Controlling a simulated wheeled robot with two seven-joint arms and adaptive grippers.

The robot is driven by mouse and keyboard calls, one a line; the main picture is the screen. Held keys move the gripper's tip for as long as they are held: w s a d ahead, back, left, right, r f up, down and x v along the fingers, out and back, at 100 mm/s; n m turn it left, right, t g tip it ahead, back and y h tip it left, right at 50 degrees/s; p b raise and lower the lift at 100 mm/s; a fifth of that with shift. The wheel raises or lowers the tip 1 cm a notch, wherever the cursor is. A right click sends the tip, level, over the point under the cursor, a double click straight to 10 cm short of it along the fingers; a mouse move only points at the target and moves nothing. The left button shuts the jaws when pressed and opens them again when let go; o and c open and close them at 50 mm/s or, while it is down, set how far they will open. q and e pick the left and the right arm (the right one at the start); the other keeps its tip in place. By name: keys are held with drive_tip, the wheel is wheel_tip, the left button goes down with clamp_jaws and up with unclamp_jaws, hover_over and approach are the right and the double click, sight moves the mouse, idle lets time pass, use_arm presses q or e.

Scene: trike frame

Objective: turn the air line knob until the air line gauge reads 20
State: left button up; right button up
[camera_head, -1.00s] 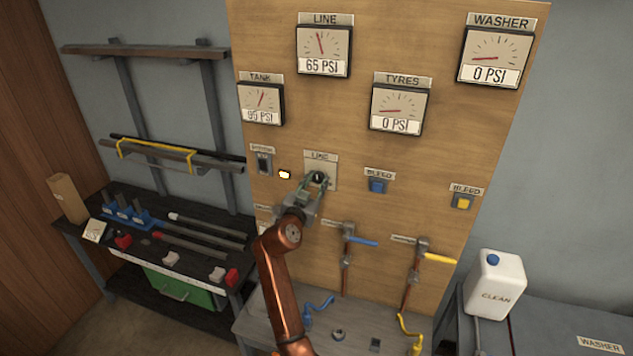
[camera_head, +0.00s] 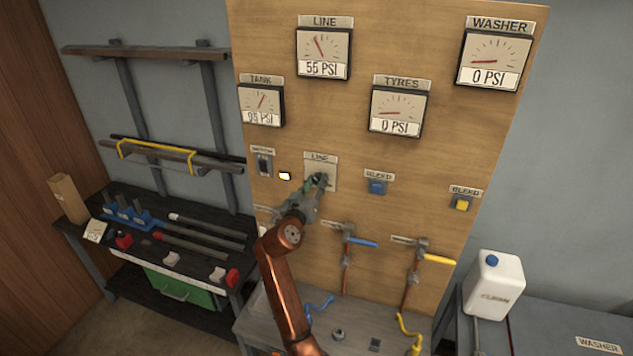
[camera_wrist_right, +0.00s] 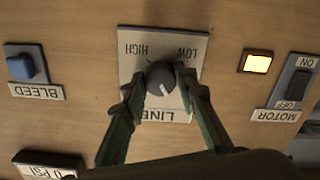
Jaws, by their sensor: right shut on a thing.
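The air line gauge (camera_head: 324,50), labelled LINE, reads 55 PSI at the top of the wooden board. The air line knob (camera_wrist_right: 161,79) is a dark round knob with a white mark, on a pale plate (camera_wrist_right: 195,43) labelled LINE, HIGH and LOW. In the wrist view, which is upside down, the mark points toward the lower edge of the knob. My right gripper (camera_wrist_right: 160,85) is shut on the knob, one finger on each side. In the head view the right gripper (camera_head: 318,188) partly covers the knob. My left gripper is not in view.
The TANK gauge (camera_head: 261,104) reads 95 PSI; TYRES (camera_head: 398,108) and WASHER (camera_head: 491,62) read 0 PSI. A motor switch (camera_wrist_right: 292,83) and lit yellow lamp (camera_wrist_right: 257,63) sit beside the knob plate. A blue BLEED button (camera_wrist_right: 23,67) sits on the other side.

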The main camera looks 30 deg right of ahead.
drive_tip(key=n+p, duration=0.1)
drive_tip(key=n, duration=0.2)
drive_tip(key=shift+r+n, duration=0.1)
drive_tip(key=shift+n, duration=0.3)
drive_tip(key=n+p, duration=0.2)
drive_tip(key=n, duration=0.1)
drive_tip(key=shift+n+p, duration=0.3)
drive_tip(key=n+p, duration=0.2)
drive_tip(key=n, duration=0.1)
drive_tip(key=shift+n+p, duration=1.2)
drive_tip(key=shift+n, duration=0.5)
drive_tip(key=o, duration=1.1)
drive_tip(key=shift+o, duration=0.2)
